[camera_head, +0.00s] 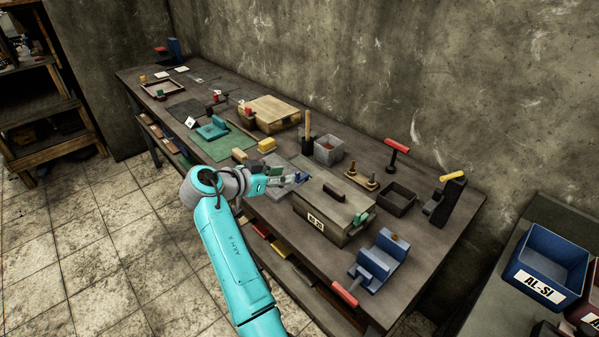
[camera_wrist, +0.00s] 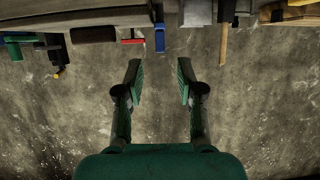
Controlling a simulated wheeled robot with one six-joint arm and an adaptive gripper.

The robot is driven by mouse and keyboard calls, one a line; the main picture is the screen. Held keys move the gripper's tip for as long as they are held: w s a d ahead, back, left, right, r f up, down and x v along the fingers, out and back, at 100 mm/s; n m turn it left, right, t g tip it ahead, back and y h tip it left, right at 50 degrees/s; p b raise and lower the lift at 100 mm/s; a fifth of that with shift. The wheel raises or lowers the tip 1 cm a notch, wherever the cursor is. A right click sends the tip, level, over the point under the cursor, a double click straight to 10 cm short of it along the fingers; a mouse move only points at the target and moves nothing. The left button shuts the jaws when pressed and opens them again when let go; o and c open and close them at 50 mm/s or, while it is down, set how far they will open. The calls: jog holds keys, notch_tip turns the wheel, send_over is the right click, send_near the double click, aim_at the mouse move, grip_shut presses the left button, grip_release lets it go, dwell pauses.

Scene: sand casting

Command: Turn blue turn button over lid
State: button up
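The AL-SI box (camera_head: 315,224) stands on the workbench under a flat grey lid (camera_head: 318,184) with a dark handle (camera_head: 332,192). The blue turn button (camera_head: 301,177) is at the box's left end; a green one (camera_head: 360,219) is at the right end. My gripper (camera_head: 288,181) is beside the blue button at the left end. In the wrist view, which looks upside down, my open gripper (camera_wrist: 159,72) has nothing between its fingers. The blue button (camera_wrist: 159,38) appears centred above the gap, apart from the fingertips. Whether it overlaps the lid is unclear.
A grey bin (camera_head: 328,150) and a wooden-handled tool (camera_head: 308,125) stand behind the lid. A red-handled tool (camera_head: 397,146) and a dark tray (camera_head: 397,199) are to the right. A blue fixture (camera_head: 379,262) is near the front edge. The wall closes the back.

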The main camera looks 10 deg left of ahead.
aim_at(296, 173)
jog(key=x, duration=0.6)
jog(key=shift+w+d+f, duration=0.15)
jog(key=shift+w+f, duration=0.05)
jog(key=shift+w, duration=0.05)
grip_shut()
